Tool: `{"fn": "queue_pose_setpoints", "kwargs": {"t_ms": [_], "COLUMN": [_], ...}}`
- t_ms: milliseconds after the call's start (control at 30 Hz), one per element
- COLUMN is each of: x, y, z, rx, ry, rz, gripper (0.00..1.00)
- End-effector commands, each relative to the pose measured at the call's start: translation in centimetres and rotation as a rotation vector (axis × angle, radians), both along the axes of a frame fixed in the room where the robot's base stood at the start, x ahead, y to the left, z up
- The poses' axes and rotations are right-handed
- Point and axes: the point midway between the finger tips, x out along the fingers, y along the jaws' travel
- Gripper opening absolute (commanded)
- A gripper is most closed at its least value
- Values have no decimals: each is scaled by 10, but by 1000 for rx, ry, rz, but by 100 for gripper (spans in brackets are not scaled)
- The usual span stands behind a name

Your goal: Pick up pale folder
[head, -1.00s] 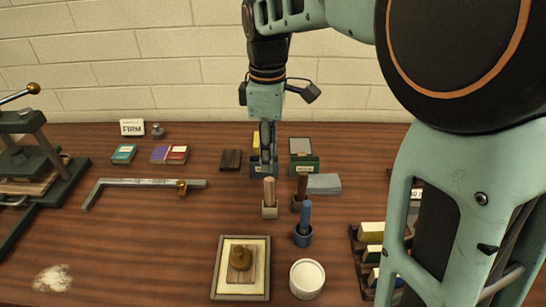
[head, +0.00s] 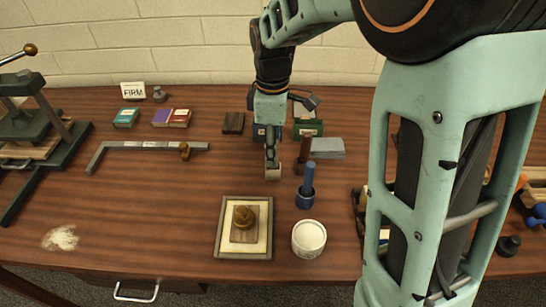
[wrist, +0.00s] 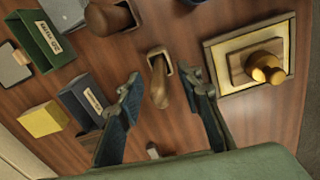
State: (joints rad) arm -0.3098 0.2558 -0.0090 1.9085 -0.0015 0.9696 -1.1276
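The pale folder (wrist: 158,82) stands in a small square holder (head: 272,175). It shows as a shaded tan-brown handle in the wrist view. In the head view my gripper hides the folder. My gripper (head: 271,160) points down right over that holder. In the wrist view its two fingers (wrist: 162,77) are spread wide, one on each side of the folder, with clear gaps. Nothing is held.
A darker brown handle (head: 304,148) in its own holder stands close right, and a blue one (head: 308,178) in front of it. A framed tray (head: 262,252) and white tub (head: 309,239) lie nearer. Labelled boxes, one green (head: 309,128), stand behind. Open table lies left.

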Motion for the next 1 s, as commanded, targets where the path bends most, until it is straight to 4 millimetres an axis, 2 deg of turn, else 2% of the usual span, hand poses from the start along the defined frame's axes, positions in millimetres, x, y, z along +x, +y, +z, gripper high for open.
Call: {"fn": "queue_pose_setpoints", "kwargs": {"t_ms": [67,367,633,733,1000], "x": [0,0,0,1,1], "y": [0,0,0,0,0], "z": [0,1,2,9,61], "rx": [0,0,0,1,2], "ry": [0,0,-1,-2,-5], "rz": [0,0,0,0,-1], "gripper": [33,0,0,0,0]}}
